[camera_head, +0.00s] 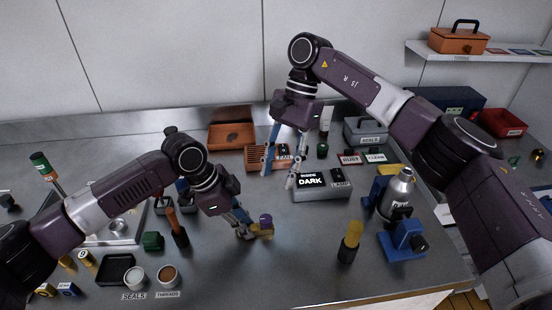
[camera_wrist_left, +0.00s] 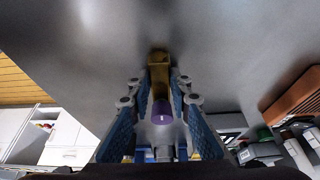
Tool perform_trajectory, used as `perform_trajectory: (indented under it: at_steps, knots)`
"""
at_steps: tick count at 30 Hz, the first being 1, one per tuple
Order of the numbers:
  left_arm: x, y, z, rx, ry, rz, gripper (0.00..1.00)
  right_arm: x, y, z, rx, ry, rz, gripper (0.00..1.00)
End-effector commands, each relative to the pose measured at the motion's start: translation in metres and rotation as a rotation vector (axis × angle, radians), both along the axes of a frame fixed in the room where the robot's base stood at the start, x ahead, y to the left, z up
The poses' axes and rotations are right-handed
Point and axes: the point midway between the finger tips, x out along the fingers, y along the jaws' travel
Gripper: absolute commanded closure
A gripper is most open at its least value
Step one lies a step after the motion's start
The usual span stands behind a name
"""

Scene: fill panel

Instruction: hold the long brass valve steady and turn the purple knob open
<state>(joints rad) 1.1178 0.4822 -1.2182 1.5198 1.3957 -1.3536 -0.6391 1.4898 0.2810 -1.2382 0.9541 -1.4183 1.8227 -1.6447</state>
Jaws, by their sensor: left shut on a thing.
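The long brass valve (camera_head: 262,234) is at the middle front of the workbench in the head view. Its purple knob (camera_head: 265,219) is on its upper side. My left gripper (camera_head: 244,228) is shut on the valve from the left. In the left wrist view the brass body (camera_wrist_left: 158,72) extends beyond the fingers, and the purple knob (camera_wrist_left: 161,112) shows between them. The fingers hide part of the valve. My right gripper (camera_head: 279,172) is open and empty, with its fingers apart and pointing down, farther back behind the valve.
A grey box labelled DARK (camera_head: 322,190) is right of my right gripper. A yellow and black tool (camera_head: 350,242) stands right of the valve. Blue fixtures (camera_head: 402,240) are farther right. A dark-orange-handled tool (camera_head: 177,228) stands at left. Bare bench surrounds the valve's front and right.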

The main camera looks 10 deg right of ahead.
Motion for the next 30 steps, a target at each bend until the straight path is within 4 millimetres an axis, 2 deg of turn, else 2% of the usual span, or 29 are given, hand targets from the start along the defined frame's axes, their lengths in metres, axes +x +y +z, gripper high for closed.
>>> perform_trajectory:
  at_steps: [1,6,17,20,30]
  knots:
    - [0.000,0.000,0.001,-0.001,-0.001,0.000,0.78,0.000,0.000,0.000,0.000,0.000,0.000,0.61]
    - [0.000,0.000,0.001,-0.001,-0.001,0.000,0.61,0.000,0.000,0.000,0.000,0.000,0.000,0.61]
    - [0.001,0.002,0.006,-0.001,-0.002,0.001,0.61,0.000,0.000,0.000,0.000,0.000,0.000,0.61]
    - [0.001,0.007,0.019,-0.001,-0.004,0.002,0.61,0.000,0.000,0.000,0.000,0.000,0.000,0.61]
    - [0.001,0.034,0.084,-0.001,-0.004,0.002,0.61,0.000,0.000,0.000,0.000,0.000,0.000,0.61]
